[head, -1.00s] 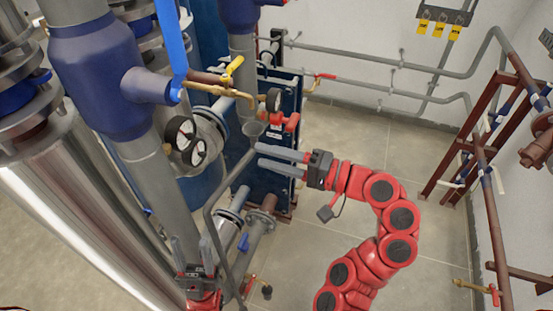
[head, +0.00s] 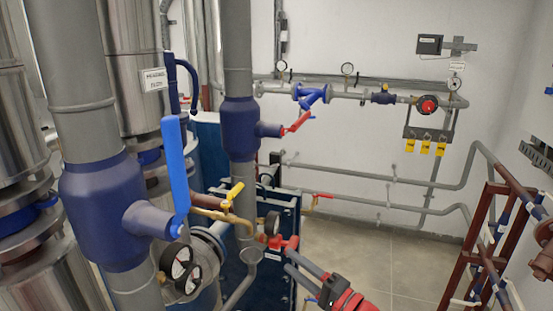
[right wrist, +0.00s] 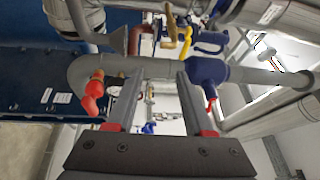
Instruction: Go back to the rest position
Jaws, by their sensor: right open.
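In the right wrist view the open fingers (right wrist: 160,76) point up the picture toward pipes. My left gripper is out of view.
A large blue-handled valve (head: 174,165) and a pressure gauge (head: 177,262) stand at left. A yellow-handled valve (head: 232,194) is near the dark blue plate exchanger (head: 275,213). A brown pipe frame (head: 464,240) stands at right. Open tiled floor (head: 385,262) lies between.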

